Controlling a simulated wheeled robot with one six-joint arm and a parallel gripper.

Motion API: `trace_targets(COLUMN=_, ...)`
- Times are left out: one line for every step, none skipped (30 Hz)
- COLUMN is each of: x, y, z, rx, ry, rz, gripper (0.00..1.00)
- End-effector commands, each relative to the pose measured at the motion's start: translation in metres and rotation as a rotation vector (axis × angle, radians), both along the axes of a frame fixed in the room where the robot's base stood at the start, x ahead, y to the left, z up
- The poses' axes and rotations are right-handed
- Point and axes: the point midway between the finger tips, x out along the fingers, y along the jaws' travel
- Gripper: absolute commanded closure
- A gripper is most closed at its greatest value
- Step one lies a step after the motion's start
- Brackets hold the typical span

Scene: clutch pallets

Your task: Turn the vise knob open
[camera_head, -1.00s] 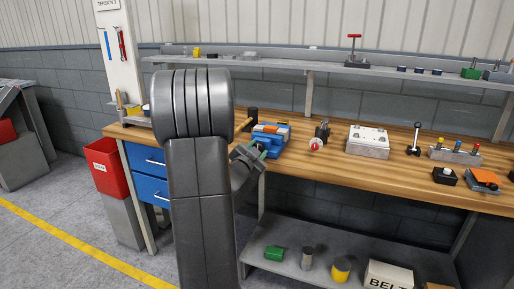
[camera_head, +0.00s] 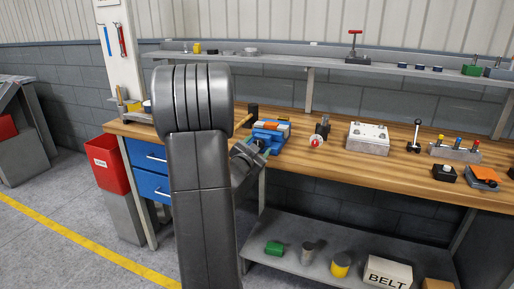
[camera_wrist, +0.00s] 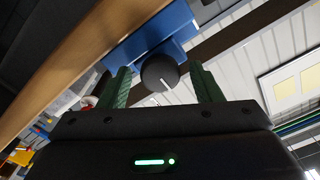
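The blue vise (camera_head: 268,133) stands near the front edge of the wooden bench, with orange and pale parts on its top. In the wrist view its blue body (camera_wrist: 150,40) carries a round black knob (camera_wrist: 158,74) with a white mark line. My gripper (camera_head: 266,147) is at the front of the vise. In the wrist view my gripper (camera_wrist: 163,82) is open, with a green finger on each side of the knob. A gap shows between the knob and each finger. My arm hides part of the bench left of the vise in the head view.
A red-and-white round piece (camera_head: 316,141) and a pale metal block (camera_head: 368,138) stand right of the vise. A yellow-headed hammer-like tool (camera_head: 245,119) lies behind it. The bench's front edge is close below my gripper. A lower shelf (camera_head: 310,258) holds several items.

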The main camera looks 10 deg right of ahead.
Motion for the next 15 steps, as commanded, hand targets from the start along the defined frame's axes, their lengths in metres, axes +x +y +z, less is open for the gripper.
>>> trace_targets(x=0.0, y=0.0, z=0.0, rx=0.0, ry=-0.001, rz=-0.001, gripper=0.41)
trace_targets(x=0.0, y=0.0, z=0.001, rx=0.0, ry=-0.001, rz=-0.001, gripper=0.41)
trace_targets(x=0.0, y=0.0, z=0.001, rx=0.0, ry=-0.001, rz=-0.001, gripper=0.41)
trace_targets(x=0.0, y=0.0, z=0.001, rx=0.0, ry=-0.002, rz=0.0, gripper=0.41)
trace_targets(x=-0.001, y=0.001, z=0.001, rx=0.0, ry=-0.002, rz=0.0, gripper=0.41)
trace_targets(x=-0.002, y=0.002, z=0.001, rx=0.0, ry=-0.002, rz=0.0, gripper=0.41)
trace_targets(x=-0.004, y=0.003, z=0.001, rx=0.0, ry=-0.002, rz=0.0, gripper=0.41)
trace_targets(x=-0.007, y=0.005, z=0.001, rx=0.0, ry=-0.002, rz=0.001, gripper=0.41)
trace_targets(x=-0.011, y=0.008, z=0.001, rx=0.0, ry=-0.002, rz=0.001, gripper=0.41)
trace_targets(x=-0.015, y=0.011, z=0.001, rx=-0.001, ry=-0.003, rz=0.001, gripper=0.41)
trace_targets(x=-0.02, y=0.014, z=0.001, rx=-0.001, ry=-0.002, rz=0.002, gripper=0.41)
trace_targets(x=-0.027, y=0.019, z=0.001, rx=0.0, ry=-0.002, rz=0.003, gripper=0.41)
trace_targets(x=-0.032, y=0.023, z=0.001, rx=0.0, ry=-0.002, rz=0.003, gripper=0.41)
trace_targets(x=-0.038, y=0.027, z=0.001, rx=0.0, ry=-0.002, rz=0.003, gripper=0.41)
trace_targets(x=-0.046, y=0.033, z=0.001, rx=0.0, ry=-0.002, rz=0.004, gripper=0.41)
